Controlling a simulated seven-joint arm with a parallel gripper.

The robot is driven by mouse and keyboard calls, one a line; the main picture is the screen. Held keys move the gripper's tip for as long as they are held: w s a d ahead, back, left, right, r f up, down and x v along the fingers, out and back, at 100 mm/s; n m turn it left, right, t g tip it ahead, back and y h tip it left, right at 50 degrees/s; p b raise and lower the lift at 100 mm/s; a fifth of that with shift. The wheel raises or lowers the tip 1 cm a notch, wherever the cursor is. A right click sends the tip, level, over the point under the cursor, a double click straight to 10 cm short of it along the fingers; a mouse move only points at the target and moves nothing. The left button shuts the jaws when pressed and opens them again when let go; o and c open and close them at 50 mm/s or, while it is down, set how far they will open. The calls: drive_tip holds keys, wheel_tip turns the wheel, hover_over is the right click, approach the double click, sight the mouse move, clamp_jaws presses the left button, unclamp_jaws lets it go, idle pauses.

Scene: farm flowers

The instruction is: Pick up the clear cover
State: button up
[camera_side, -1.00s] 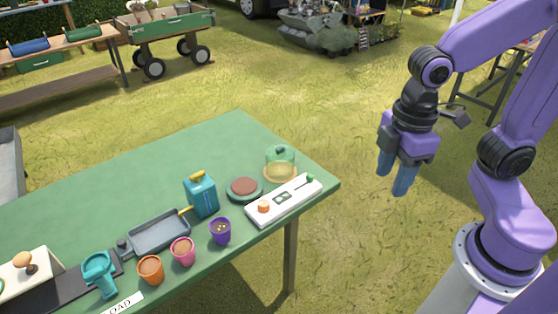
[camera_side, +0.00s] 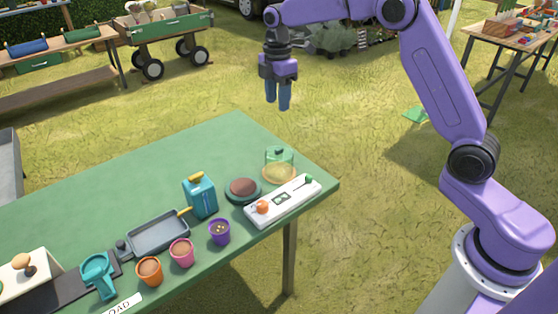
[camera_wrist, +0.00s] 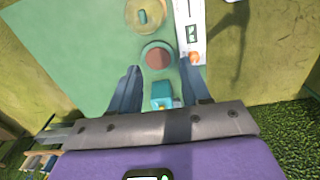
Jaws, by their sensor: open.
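The clear cover (camera_side: 280,156) is a see-through dome with a greenish tint. It sits on a round tan base at the table's right corner, and it also shows at the top of the wrist view (camera_wrist: 143,15). My gripper (camera_side: 278,106) hangs above and behind the table's far edge, higher than the cover and apart from it. Its two blue fingers point down. In the wrist view the fingers (camera_wrist: 163,102) are spread with nothing gripped between them.
A white panel (camera_side: 293,205) with an orange knob and a green lever lies beside the cover. A dark round plate (camera_side: 243,190), a teal can (camera_side: 200,195), a grey tray (camera_side: 158,233) and several small pots stand leftward on the green table (camera_side: 120,178). The table's far left is clear.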

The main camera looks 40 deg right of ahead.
drive_tip(key=w+d+f, duration=0.1)
drive_tip(key=w+d, duration=0.2)
hover_over(279, 148)
drive_tip(key=f, duration=1.2)
drive_tip(key=shift+s+a+f, duration=0.1)
drive_tip(key=shift+s+a, duration=0.05)
drive_tip(key=shift+s, duration=0.1)
drive_tip(key=shift+w+f, duration=0.2)
drive_tip(key=shift+f, duration=2.4)
clamp_jaws()
